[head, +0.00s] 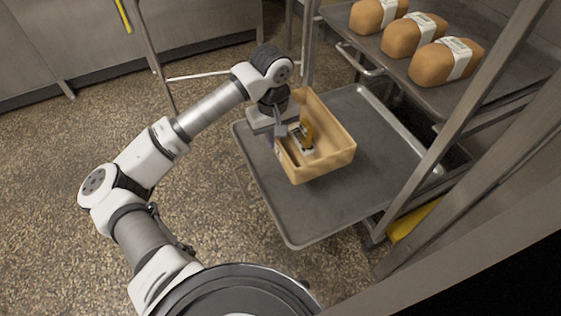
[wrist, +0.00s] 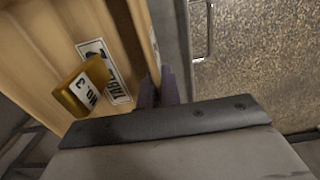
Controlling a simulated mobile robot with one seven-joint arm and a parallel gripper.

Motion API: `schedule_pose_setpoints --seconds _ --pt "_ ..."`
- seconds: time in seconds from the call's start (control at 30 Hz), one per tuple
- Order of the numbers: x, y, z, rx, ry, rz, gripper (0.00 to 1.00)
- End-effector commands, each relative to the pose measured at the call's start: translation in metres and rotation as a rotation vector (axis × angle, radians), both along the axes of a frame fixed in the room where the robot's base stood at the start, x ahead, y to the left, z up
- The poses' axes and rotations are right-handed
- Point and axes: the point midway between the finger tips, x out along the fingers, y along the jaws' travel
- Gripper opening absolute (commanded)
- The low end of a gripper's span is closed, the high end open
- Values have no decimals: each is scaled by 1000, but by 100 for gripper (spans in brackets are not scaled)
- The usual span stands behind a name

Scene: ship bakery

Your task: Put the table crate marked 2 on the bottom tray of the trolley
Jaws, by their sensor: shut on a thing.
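A light wooden crate (head: 333,157) is over the lower grey tray (head: 310,215) of the trolley; I cannot tell whether it touches the tray. My gripper (head: 281,128) is shut on the crate's left wall. In the wrist view, the fingers (wrist: 156,90) grip the edge of the crate (wrist: 40,45). Inside the crate is a brass-yellow block (wrist: 80,90) with a tag reading "NO. 3". A white label (wrist: 108,75) beside it shows part of "TABLE"; its number is mostly hidden or too blurred to read.
An upper trolley tray (head: 425,95) holds three loaves (head: 414,36) with paper bands. A metal trolley post (head: 465,115) stands right of the crate. Bare tray surface lies in front and to the right of the crate. Something yellow (head: 413,220) shows below the tray.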

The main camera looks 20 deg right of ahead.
Motion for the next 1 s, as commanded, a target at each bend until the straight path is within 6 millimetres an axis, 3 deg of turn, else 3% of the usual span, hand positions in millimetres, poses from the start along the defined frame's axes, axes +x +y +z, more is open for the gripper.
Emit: schedule_pose_setpoints --seconds 0.03,0.23,0.47,0.73,1.0 --pt "-1 0 -19 -2 5 1 0" --pt "-1 0 -58 -2 2 1 0" --pt "0 0 -73 -2 0 0 0" --pt "0 0 -111 -2 1 0 0" --pt "0 0 -111 -1 -2 0 0"
